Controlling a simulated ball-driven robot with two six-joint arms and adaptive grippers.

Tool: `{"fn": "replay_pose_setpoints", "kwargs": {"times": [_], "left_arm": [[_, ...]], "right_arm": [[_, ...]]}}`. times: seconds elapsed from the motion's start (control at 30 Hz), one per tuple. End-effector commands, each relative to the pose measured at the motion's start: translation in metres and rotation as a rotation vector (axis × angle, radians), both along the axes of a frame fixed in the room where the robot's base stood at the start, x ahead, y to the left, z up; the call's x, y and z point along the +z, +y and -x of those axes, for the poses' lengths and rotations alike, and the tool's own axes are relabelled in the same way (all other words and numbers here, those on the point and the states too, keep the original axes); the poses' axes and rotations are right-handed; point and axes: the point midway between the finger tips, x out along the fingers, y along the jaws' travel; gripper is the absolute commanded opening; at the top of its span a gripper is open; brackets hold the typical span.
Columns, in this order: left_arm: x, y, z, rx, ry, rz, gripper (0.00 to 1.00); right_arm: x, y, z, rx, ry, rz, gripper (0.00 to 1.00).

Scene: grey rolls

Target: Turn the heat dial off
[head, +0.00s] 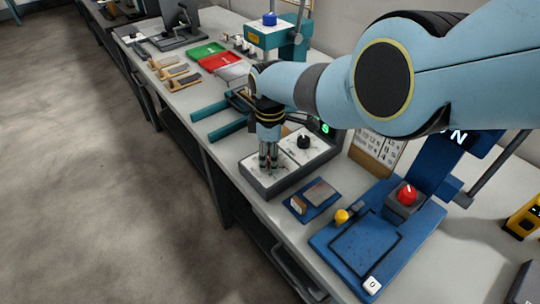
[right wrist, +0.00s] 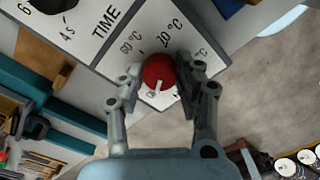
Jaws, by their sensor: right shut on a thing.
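The heat dial is a round red knob (right wrist: 159,70) on a white panel (right wrist: 138,40) printed with temperature marks in °C. A white pointer mark on it points toward the lower left in the right wrist view. My right gripper (right wrist: 158,80) has a finger on each side of the knob and is shut on it. In the head view the right gripper (head: 268,165) reaches straight down onto the grey control box (head: 262,190), and its fingers hide the red knob. My left gripper is in neither view.
A black dial (head: 303,142) beside the word TIME shares the box. To the right stands a blue machine (head: 335,255) with a red button (head: 407,194) and a yellow knob (head: 341,216). Red and green trays (head: 203,52) lie farther back.

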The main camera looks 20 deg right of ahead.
Motion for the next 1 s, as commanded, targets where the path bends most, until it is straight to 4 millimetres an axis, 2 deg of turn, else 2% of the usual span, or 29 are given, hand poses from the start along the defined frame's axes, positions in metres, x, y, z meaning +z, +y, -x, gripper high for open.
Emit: {"fn": "replay_pose_setpoints", "kwargs": {"times": [0.3,0.33,0.5,0.83,1.0], "left_arm": [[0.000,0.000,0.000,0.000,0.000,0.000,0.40],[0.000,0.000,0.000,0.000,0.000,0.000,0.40],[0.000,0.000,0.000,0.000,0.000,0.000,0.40],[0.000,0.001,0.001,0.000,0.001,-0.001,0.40],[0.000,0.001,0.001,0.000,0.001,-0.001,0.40]], "right_arm": [[0.000,0.000,-0.001,0.002,-0.002,0.001,0.02],[0.000,0.000,-0.001,0.002,-0.002,0.001,0.37],[0.000,0.000,0.000,0.001,-0.001,0.000,0.57],[0.001,0.000,-0.001,0.001,-0.002,0.000,0.57],[0.011,0.001,-0.002,0.001,-0.004,-0.001,0.57]]}}
